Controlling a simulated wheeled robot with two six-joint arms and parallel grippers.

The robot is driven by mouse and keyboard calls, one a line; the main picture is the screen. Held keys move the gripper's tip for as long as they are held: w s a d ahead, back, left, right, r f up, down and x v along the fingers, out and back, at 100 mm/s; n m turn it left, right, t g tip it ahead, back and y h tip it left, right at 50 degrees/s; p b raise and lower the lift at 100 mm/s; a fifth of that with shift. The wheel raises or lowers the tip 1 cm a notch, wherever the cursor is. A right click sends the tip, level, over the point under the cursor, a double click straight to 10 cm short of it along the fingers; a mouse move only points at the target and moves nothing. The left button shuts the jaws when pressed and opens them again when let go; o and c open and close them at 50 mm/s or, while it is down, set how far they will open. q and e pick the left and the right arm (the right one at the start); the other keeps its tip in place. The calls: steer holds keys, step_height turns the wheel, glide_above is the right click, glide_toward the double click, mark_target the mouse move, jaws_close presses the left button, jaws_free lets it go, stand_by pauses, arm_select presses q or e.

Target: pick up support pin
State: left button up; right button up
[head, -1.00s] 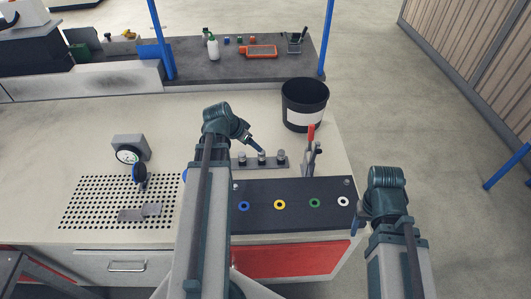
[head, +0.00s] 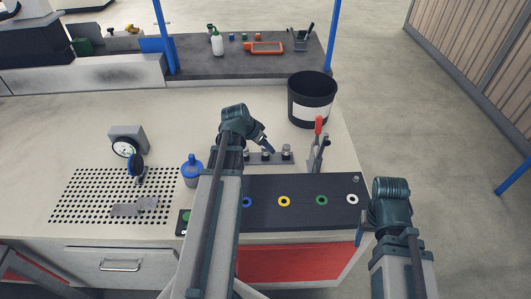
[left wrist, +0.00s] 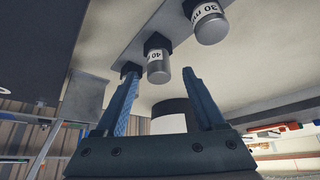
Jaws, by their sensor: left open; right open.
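A dark grey holder (head: 256,161) near the back of the bench carries three short support pins, standing upright in a row. The middle pin (head: 266,155) is partly behind my left gripper (head: 270,150), whose tips are just above the row. In the left wrist view the holder (left wrist: 150,28) shows pins labelled 40 (left wrist: 158,66) and 30 mm (left wrist: 209,24); the third is partly hidden by a finger. My left gripper (left wrist: 160,72) is open, with the 40 pin appearing between its fingertips, not gripped. My right gripper (head: 362,236) is open and empty by the dark board's right end.
A dark board (head: 302,216) with coloured rings lies in front of the holder. A red-handled clamp (head: 317,148) stands right of the pins, and a black bin (head: 312,100) behind it. A blue-capped bottle (head: 191,172), a perforated plate (head: 82,197) and a dial gauge (head: 126,145) are left.

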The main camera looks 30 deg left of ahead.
arm_select(q)
steer(key=b+x, duration=0.4)
steer(key=x, duration=0.1)
steer(key=shift+f, duration=0.1)
steer(key=shift+c, duration=0.2)
jaws_close()
